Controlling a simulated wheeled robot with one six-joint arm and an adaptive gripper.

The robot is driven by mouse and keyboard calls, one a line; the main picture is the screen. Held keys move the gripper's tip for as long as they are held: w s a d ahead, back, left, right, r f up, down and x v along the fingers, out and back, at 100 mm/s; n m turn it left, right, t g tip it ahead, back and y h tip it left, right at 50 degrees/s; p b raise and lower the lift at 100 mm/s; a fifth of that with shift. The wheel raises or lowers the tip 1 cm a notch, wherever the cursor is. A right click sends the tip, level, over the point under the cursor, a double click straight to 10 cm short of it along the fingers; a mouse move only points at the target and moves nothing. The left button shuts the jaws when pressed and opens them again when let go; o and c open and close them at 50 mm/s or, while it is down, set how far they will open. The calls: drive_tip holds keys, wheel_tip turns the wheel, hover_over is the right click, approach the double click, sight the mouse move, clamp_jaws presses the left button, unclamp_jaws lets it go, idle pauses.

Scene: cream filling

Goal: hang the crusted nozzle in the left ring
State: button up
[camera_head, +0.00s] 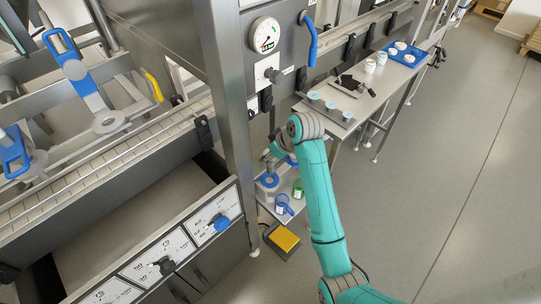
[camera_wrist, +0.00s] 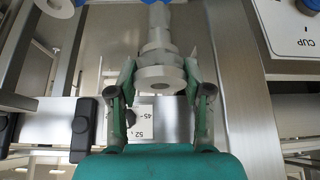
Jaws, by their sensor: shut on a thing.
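In the wrist view my gripper (camera_wrist: 160,66) is shut on a grey stepped piece with a round, holed flange (camera_wrist: 158,78), which appears to be the nozzle. One finger presses on each side. The piece narrows away from me toward the top; I cannot tell where it ends or whether it touches anything beyond, and no crust is clear. In the head view my gripper (camera_head: 271,156) is small and partly hidden by my wrist, above the small shelf beside the machine post. A pale ring-shaped part (camera_wrist: 57,11) shows at the wrist view's top left; I cannot tell whether it is the left ring.
Below my gripper stand a blue-topped container (camera_head: 268,181), a blue jug (camera_head: 283,205) and a green cup (camera_head: 298,188). The steel post (camera_head: 228,90) is close on the left. A table with a blue tray (camera_head: 421,57) stands behind. The floor on the right is clear.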

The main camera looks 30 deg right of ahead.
drive_tip(key=shift+w+f, duration=0.15)
drive_tip(key=shift+w, duration=0.25)
drive_tip(key=shift+f, duration=2.25)
wheel_tip(320, 180, down, 7)
drive_tip(key=shift+r, duration=0.15)
idle(3.8)
drive_tip(key=o, duration=1.8)
